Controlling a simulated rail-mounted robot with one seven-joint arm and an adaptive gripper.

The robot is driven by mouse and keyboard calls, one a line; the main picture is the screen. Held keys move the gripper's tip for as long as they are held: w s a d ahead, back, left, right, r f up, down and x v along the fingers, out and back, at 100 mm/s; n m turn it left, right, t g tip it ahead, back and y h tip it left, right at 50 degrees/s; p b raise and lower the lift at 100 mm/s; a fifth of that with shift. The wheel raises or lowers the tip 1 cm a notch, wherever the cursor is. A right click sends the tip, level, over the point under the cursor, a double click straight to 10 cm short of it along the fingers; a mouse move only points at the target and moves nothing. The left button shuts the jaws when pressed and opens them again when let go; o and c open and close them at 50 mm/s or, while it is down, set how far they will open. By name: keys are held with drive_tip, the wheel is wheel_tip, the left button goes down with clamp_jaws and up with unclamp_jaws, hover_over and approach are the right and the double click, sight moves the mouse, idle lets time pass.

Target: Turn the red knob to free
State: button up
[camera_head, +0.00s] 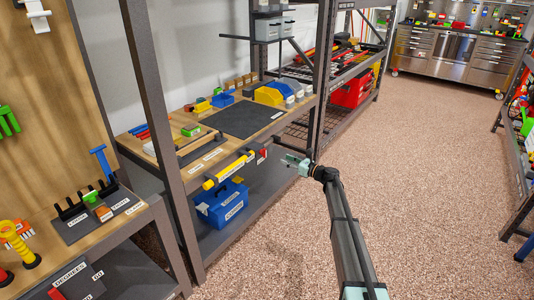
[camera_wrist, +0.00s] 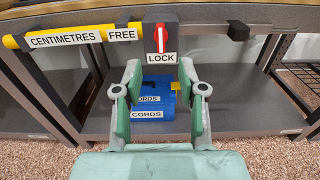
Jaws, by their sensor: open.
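The red knob (camera_wrist: 159,36) with a white stripe sits on a dark block at the shelf's front edge. Its handle stands about upright in the wrist view. A white LOCK label (camera_wrist: 161,58) is just below it, and a FREE label (camera_wrist: 122,34) is to its left. In the head view the knob (camera_head: 263,152) is small, right of the yellow bar. My gripper (camera_wrist: 160,73) is open and empty, its fingers apart, below and in front of the knob, not touching it. In the head view my gripper (camera_head: 290,161) is just right of the knob.
A yellow bar (camera_head: 228,172) labelled CENTIMETRES runs along the shelf edge left of the knob. A blue box (camera_head: 221,204) labelled CORDS stands on the lower shelf beneath. A dark mat (camera_head: 241,118) lies on the shelf top. The floor to the right is clear.

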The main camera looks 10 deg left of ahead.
sight(263, 153)
drive_tip(key=x, duration=1.2)
drive_tip(key=shift+a, duration=0.15)
drive_tip(key=shift+w, duration=0.1)
clamp_jaws()
